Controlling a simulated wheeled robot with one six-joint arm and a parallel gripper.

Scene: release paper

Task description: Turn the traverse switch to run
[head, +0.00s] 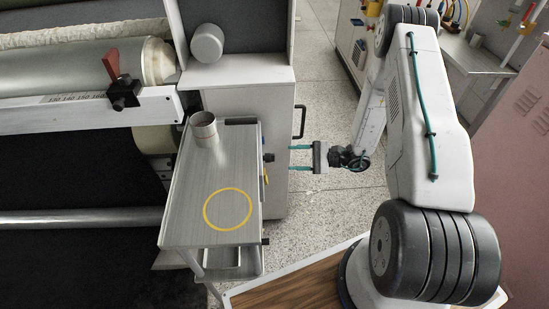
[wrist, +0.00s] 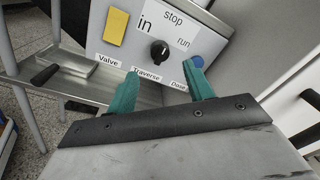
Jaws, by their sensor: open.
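The traverse switch (wrist: 159,51) is a round black knob above the "Traverse" label in the wrist view. The words "in", "stop" and "run" stand around it, with "run" to its right. A small pale mark on the knob points roughly upward, near the side of "stop"; its exact setting is hard to read. My gripper (wrist: 161,71) is open and empty, its two teal fingers on either side of the knob's line and apart from it. In the head view my gripper (head: 290,157) points left at the cabinet side, with a gap to a small dark knob (head: 268,157).
A yellow valve plate (wrist: 116,27) is left of the knob and a blue dose button (wrist: 196,62) right. In the head view, a metal cart (head: 190,215) carrying a metal cup (head: 204,128) stands left of my gripper. A black cabinet handle (head: 300,121) is close behind.

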